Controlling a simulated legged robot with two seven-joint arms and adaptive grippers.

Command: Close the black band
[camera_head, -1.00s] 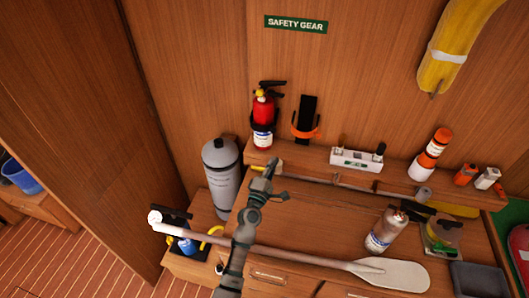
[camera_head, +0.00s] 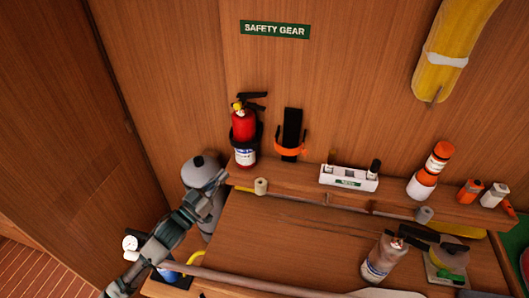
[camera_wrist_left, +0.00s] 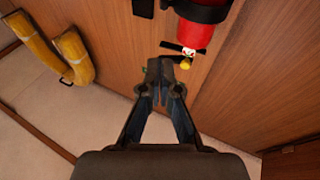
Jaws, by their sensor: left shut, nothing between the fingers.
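The black band (camera_head: 258,134) is on the wall bracket around the red fire extinguisher (camera_head: 244,122). I cannot tell whether its ends meet at the front. The black band also shows at the top of the left wrist view (camera_wrist_left: 205,12), beside the red extinguisher (camera_wrist_left: 194,36), which appears upside down there. My left gripper (camera_head: 216,184) is shut and empty, below and left of the extinguisher, in front of the grey cylinder (camera_head: 203,172). In the left wrist view its fingertips (camera_wrist_left: 160,68) meet, apart from the band. My right gripper is not in view.
An empty black bracket with an orange band (camera_head: 291,140) hangs right of the extinguisher. The shelf below holds a white box (camera_head: 348,178) and an orange-white flare (camera_head: 429,172). A bottle (camera_head: 384,258) stands on the bench, and a paddle shaft (camera_head: 250,283) crosses its front.

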